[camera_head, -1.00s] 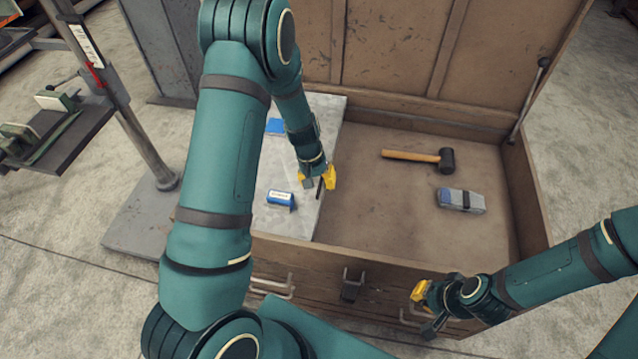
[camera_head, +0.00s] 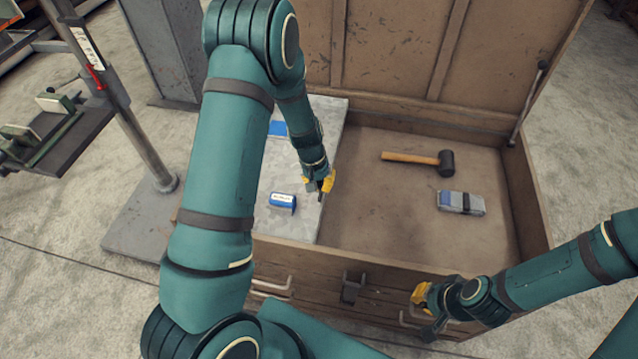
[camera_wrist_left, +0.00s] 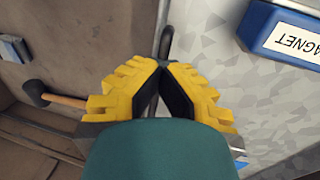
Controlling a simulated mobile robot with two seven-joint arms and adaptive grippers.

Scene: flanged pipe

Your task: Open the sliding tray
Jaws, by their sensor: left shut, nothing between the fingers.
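The sliding tray (camera_head: 305,215) is a grey metal panel over the left part of the wooden chest. A dark handle (camera_wrist_left: 166,42) stands near the tray's right edge in the left wrist view. My left gripper (camera_head: 321,187) is shut and empty at that edge, its yellow fingertips meeting beside the handle; whether they touch it I cannot tell. A blue magnet (camera_head: 283,202) lies on the tray and also shows in the left wrist view (camera_wrist_left: 283,30). My right gripper (camera_head: 424,308) is low at the chest's front, by a front handle; its fingers are too unclear to read.
A mallet (camera_head: 425,158) and a grey-blue block (camera_head: 461,202) lie on the chest floor right of the tray. Another blue item (camera_head: 278,129) is at the tray's back. The raised lid (camera_head: 400,45) stands behind. A metal stand (camera_head: 150,145) is at the left.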

